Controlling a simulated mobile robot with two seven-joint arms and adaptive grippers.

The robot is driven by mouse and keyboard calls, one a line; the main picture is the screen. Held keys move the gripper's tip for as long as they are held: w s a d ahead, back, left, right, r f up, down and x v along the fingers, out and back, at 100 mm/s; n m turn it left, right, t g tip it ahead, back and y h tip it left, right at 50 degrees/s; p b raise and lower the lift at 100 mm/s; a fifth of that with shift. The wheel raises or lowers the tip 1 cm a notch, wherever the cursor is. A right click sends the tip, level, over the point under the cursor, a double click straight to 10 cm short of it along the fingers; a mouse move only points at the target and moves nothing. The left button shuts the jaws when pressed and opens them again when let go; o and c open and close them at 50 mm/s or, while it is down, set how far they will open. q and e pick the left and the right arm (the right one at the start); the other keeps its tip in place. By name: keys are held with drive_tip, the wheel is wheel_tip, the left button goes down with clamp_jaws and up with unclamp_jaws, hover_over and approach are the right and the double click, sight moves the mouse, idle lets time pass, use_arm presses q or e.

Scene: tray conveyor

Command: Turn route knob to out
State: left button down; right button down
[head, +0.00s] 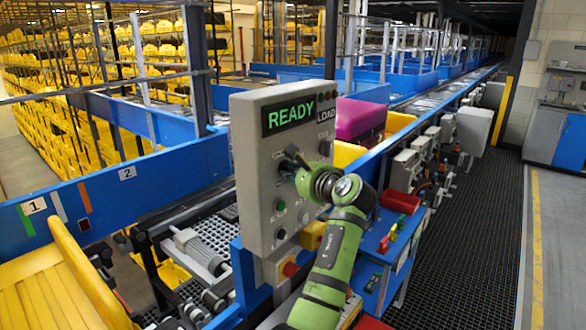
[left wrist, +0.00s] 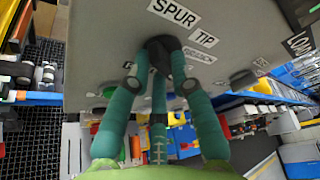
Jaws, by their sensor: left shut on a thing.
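The grey control panel (head: 262,187) stands upright in the middle of the head view, with a green READY display (head: 289,117). My left gripper (head: 297,165) is at the panel's front face, below the display. In the left wrist view its teal fingers (left wrist: 163,68) are shut around a dark knob (left wrist: 161,46). Labels SPUR and TIP sit beside this knob; another nearby label is too blurred to read. The knob's pointer direction is hidden by the fingers. I cannot make out the word "out" on the panel. My right gripper is not in view.
A green button (head: 280,205) and other small controls sit lower on the panel. A yellow tray (head: 50,285) lies at the lower left. Blue-sided conveyors (head: 130,185) run behind. A blue bench with a red bin (head: 400,201) stands right of my arm. The dark floor matting farther right is clear.

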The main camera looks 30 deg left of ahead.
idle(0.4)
use_arm(q)
drive_tip(key=c, duration=1.1)
unclamp_jaws()
drive_tip(key=v, duration=1.2)
drive_tip(key=shift+a, duration=0.1)
